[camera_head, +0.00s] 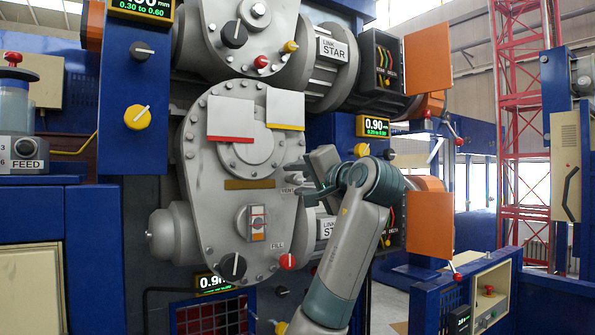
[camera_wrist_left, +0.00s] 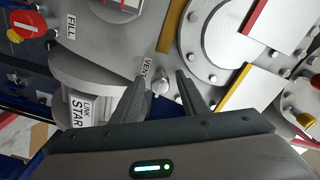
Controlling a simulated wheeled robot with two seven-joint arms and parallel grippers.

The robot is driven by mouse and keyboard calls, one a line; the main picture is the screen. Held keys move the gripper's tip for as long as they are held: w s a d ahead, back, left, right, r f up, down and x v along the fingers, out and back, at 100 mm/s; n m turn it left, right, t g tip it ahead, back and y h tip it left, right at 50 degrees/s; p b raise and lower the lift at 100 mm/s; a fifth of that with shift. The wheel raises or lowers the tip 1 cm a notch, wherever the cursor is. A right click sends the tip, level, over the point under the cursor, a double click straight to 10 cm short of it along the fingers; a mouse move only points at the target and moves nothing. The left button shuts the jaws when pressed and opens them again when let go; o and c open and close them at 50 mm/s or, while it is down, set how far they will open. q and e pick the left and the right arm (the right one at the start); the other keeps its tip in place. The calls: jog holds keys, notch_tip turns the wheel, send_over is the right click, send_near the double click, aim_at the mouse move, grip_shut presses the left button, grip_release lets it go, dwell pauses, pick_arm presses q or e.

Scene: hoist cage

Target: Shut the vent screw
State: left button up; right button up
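The vent screw (camera_wrist_left: 160,87) is a small round grey metal head on the grey gearbox cover, beside the VENT label (camera_wrist_left: 147,67), in the left wrist view. My left gripper (camera_wrist_left: 162,88) is open, with one dark finger on each side of the screw and a visible gap between them. I cannot tell whether either finger touches it. In the head view my left gripper (camera_head: 299,181) reaches the cover from the right, by the VENT label (camera_head: 287,190); the screw is hard to make out there. My right gripper is not in view.
The red FILL plug (camera_head: 288,261) and a black knob (camera_head: 232,266) are lower on the cover (camera_head: 205,215). White plates with red (camera_head: 231,118) and yellow edges hang above. An orange panel (camera_head: 426,223) stands right of my arm.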

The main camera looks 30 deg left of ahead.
pick_arm(q)
jog(key=shift+w+a, duration=0.15)
jog(key=shift+a, duration=0.1)
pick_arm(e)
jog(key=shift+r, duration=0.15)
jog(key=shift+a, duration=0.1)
pick_arm(q)
grip_shut()
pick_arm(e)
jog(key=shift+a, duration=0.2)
